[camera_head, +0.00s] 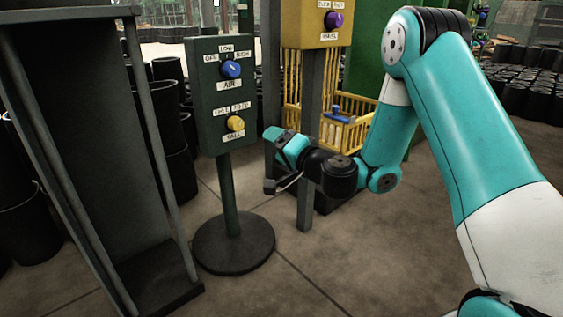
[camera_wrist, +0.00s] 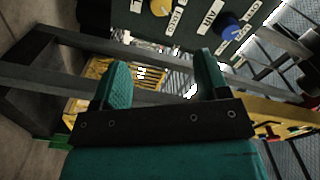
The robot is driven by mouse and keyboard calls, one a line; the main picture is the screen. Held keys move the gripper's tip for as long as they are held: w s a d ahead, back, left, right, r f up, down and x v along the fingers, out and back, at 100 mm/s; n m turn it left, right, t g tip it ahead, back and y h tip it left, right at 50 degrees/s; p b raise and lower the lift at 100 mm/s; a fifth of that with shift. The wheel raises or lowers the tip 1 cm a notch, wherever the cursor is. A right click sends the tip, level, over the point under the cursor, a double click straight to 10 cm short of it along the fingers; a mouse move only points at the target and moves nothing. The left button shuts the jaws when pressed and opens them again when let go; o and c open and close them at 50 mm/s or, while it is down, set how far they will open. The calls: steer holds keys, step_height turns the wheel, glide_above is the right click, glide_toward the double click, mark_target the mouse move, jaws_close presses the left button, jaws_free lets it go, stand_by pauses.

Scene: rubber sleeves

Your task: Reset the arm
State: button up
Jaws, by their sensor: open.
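My teal arm reaches in from the right in the head view. My gripper (camera_head: 272,134) is in front of the post of the yellow box, just right of the dark green control panel (camera_head: 208,112). In the wrist view my gripper (camera_wrist: 165,80) has two teal fingers spread apart with nothing between them. The panel has a blue knob (camera_head: 231,69) and a yellow knob (camera_head: 235,122). Both knobs also show at the top of the wrist view, the blue one (camera_wrist: 229,29) and the yellow one (camera_wrist: 160,7). The gripper looks clear of the panel.
A yellow box with a purple knob (camera_head: 333,20) stands on a post behind. A yellow basket (camera_head: 345,133) is beside it. The panel's round base (camera_head: 233,244) rests on the floor. A dark metal frame (camera_head: 100,150) and black sleeves (camera_head: 165,130) stand left. Floor in front is bare.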

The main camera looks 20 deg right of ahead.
steer(key=shift+s+d, duration=0.15)
steer(key=shift+s, duration=0.25)
steer(key=s+a+r+n+g+y+p, duration=0.7)
steer(key=s+a+r+n+g, duration=0.45)
steer(key=a, duration=0.45)
steer(key=s+d+r+n+g+h+p, duration=0.1)
steer(key=s+d+r+g+h+p, duration=0.15)
steer(key=s, duration=0.45)
steer(key=s+d+r+n+g+h+p, duration=0.1)
steer(key=s+n+h+p, duration=0.15)
steer(key=s, duration=0.45)
steer(key=s+d+r+n+g+h+p, duration=0.1)
steer(key=s+d+r+g+h+p, duration=0.15)
steer(key=s, duration=0.45)
step_height(320, 180, up, 37)
steer(key=p, duration=3.7)
steer(key=shift+s+r+h, duration=0.15)
steer(key=shift+r+h, duration=0.05)
steer(key=shift+h, duration=0.25)
